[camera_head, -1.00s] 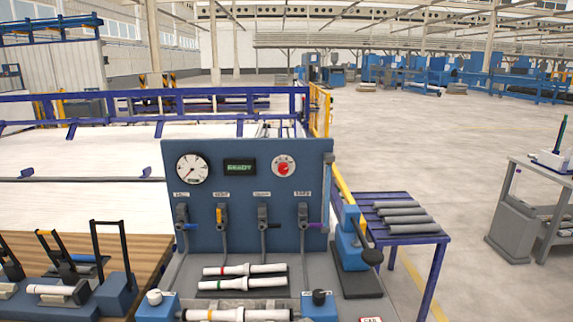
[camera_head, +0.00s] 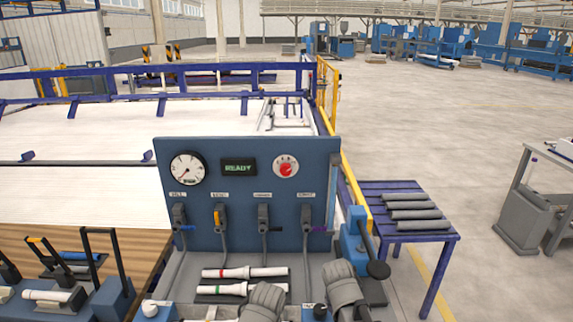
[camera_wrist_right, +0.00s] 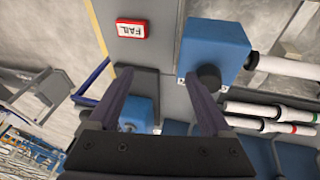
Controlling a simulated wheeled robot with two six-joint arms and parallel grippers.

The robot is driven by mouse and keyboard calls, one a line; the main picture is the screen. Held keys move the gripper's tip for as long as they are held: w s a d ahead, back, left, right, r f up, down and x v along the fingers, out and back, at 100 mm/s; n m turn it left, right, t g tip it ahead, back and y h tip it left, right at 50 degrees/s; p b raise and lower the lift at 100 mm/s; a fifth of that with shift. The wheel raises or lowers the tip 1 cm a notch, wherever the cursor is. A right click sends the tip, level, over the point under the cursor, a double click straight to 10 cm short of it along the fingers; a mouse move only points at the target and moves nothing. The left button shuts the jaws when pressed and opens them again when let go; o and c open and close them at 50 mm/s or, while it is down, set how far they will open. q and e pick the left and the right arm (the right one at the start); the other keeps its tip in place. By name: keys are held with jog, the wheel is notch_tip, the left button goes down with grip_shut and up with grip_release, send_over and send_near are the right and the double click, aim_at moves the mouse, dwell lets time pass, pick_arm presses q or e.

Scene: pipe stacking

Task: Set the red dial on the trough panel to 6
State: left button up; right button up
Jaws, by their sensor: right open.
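The red dial (camera_head: 286,168) sits on a white round face at the upper right of the blue trough panel (camera_head: 240,198). Its scale is too small to read. A white gauge (camera_head: 188,168) and a green READY display (camera_head: 239,168) are to its left. Grey parts of my arms rise at the bottom edge of the head view, below the panel and apart from the dial. My right gripper (camera_wrist_right: 158,76) is open and empty in the right wrist view, over the bench near a blue block with a black knob (camera_wrist_right: 208,77). My left gripper's jaws are not seen.
White pipes with red and green bands (camera_head: 244,272) lie in front. A blue lever press (camera_head: 356,245) stands right of the panel.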

aim_at(286, 172)
jog(key=w+d+r+m+t+h+p, duration=0.1)
jog(key=w+r+t+h, duration=0.15)
jog(key=w+r, duration=0.5)
jog(key=w+d+r+m+t+h+p, duration=0.1)
jog(key=w+r+t, duration=0.3)
jog(key=w, duration=0.7)
jog(key=w+a+r+n+t+y, duration=0.35)
jog(key=w+a+r, duration=0.3)
jog(key=a, duration=0.25)
jog(key=w+a+r+n+t+y, duration=0.25)
jog(key=w+a+r+t, duration=0.35)
jog(key=a, duration=0.4)
jog(key=shift+g, duration=0.6)
jog(key=shift+w+d+f, duration=0.1)
jog(key=shift+w+f, duration=0.1)
jog(key=shift+w, duration=1.25)
jog(key=shift+w+a+f, duration=0.1)
jog(key=shift+w+f, duration=0.1)
jog(key=shift+w, duration=1.2)
jog(key=shift+w+d+f, duration=0.1)
jog(key=shift+w+f, duration=0.1)
jog(key=shift+w, duration=1.25)
jog(key=shift+s, duration=0.1)
grip_shut()
